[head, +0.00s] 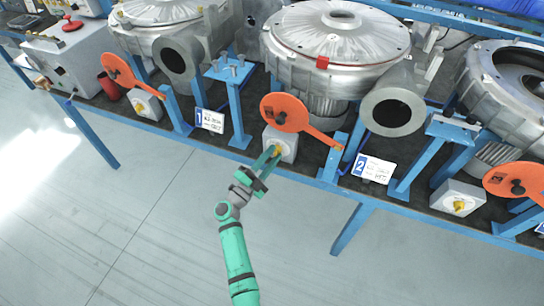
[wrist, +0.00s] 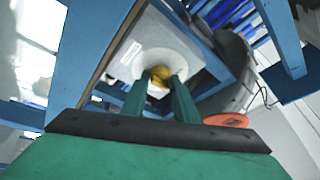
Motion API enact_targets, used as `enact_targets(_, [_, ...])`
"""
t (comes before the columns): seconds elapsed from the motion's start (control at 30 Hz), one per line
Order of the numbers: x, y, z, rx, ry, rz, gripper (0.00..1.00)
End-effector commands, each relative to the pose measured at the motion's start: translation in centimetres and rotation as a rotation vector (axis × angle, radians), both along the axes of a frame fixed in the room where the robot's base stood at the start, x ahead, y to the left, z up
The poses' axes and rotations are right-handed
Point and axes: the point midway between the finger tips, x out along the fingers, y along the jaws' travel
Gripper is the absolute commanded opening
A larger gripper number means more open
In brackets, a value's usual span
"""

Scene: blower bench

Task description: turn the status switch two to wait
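A pale switch box with a yellow knob (head: 277,150) stands at the front edge of the bench, left of the number 2 plate (head: 372,168). My gripper (head: 271,154) reaches up to the knob from the front. In the wrist view the yellow knob (wrist: 158,78) shows between the two green fingertips (wrist: 162,82), in front of a round pale base. The fingers stand apart, one on each side of the knob. I cannot tell whether they press on it. The knob's pointer and the position marks are not readable.
An orange lever (head: 285,113) hangs just above the box, its arm running down right to a blue post. Another switch box (head: 145,104) is at left, another (head: 457,200) at right. Large grey blowers (head: 338,45) stand behind. The floor in front is clear.

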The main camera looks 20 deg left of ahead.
Motion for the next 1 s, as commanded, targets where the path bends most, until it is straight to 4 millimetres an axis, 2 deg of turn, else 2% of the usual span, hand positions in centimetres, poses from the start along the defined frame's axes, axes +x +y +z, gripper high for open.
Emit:
enact_targets(0.03, [-0.1,-0.2,-0.3,-0.001,0.005,-0.003,0.36])
enact_targets(0.07, [-0.1,-0.2,-0.3,-0.001,0.005,-0.003,0.43])
enact_targets(0.47, [-0.6,0.2,-0.3,-0.002,0.002,0.001,0.44])
enact_targets(1.0, [-8.6,2.9,-2.5,-0.001,0.003,0.0,0.44])
